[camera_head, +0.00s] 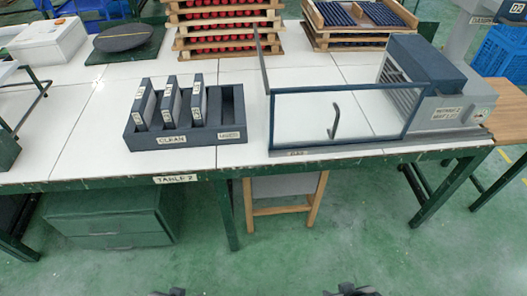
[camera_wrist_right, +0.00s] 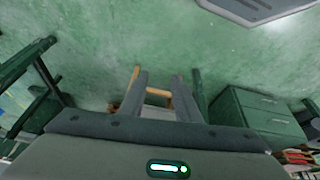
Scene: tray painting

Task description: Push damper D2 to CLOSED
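My right gripper (camera_head: 352,290) shows only as a dark tip at the bottom edge of the head view, low in front of the table. In the right wrist view its two grey fingers (camera_wrist_right: 162,95) stand apart with nothing between them, above the green floor. My left gripper (camera_head: 168,293) is a dark sliver at the bottom edge; its fingers cannot be judged.
A white table (camera_head: 80,155) holds a dark rack (camera_head: 232,115) with several upright panels, a glass-fronted frame (camera_head: 285,120), a grey machine (camera_head: 460,105) and stacked wooden trays (camera_head: 180,55). A wooden stool (camera_head: 285,211) stands beneath. A blue crate (camera_head: 500,55) is at right.

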